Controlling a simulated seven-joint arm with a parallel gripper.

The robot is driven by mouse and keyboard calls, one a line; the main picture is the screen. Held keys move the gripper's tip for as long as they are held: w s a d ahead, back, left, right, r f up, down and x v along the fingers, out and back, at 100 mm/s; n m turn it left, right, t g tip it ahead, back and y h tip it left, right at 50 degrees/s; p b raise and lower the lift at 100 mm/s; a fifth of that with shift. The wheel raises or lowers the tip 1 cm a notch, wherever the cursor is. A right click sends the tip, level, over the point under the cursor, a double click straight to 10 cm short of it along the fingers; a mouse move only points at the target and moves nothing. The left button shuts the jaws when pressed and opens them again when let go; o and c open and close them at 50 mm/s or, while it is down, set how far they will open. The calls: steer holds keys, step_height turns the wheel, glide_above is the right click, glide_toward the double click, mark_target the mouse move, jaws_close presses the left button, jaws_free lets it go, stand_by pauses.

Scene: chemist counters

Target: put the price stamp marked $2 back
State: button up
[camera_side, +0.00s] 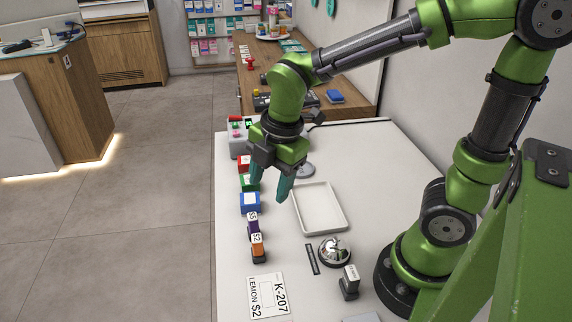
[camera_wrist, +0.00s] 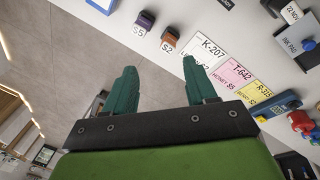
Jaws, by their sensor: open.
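The price stamp marked $2 (camera_side: 259,254) is a small orange-brown block with a dark base and a white $2 label. It stands at the front end of a row along the counter's left edge. In the wrist view the $2 stamp (camera_wrist: 170,37) shows near the top, beside the purple $5 stamp (camera_wrist: 143,21). The $5 stamp (camera_side: 252,227) stands just behind it in the side view. My gripper (camera_side: 270,190) is open and empty, above the counter behind the $2 stamp and apart from it. Its teal fingers (camera_wrist: 161,82) are spread in the wrist view.
Blue (camera_side: 250,203), green and red blocks continue the row. A white tray (camera_side: 341,228), a bell (camera_side: 334,250) and a black stamp (camera_side: 349,287) stand right. A K-207 LEMON $2 card (camera_side: 267,296) lies in front. The wrist view shows pink (camera_wrist: 237,74) and yellow (camera_wrist: 254,93) cards.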

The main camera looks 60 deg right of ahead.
steer(key=s+d+r+m+t, duration=0.2)
steer(key=s+r+m, duration=0.1)
steer(key=m, duration=0.8)
steer(key=s+d+r+m+t+y, duration=0.1)
steer(key=s+d+r+m+t, duration=0.2)
steer(key=m, duration=0.7)
steer(key=shift+d+r+m, duration=0.3)
steer(key=shift+r+m, duration=0.1)
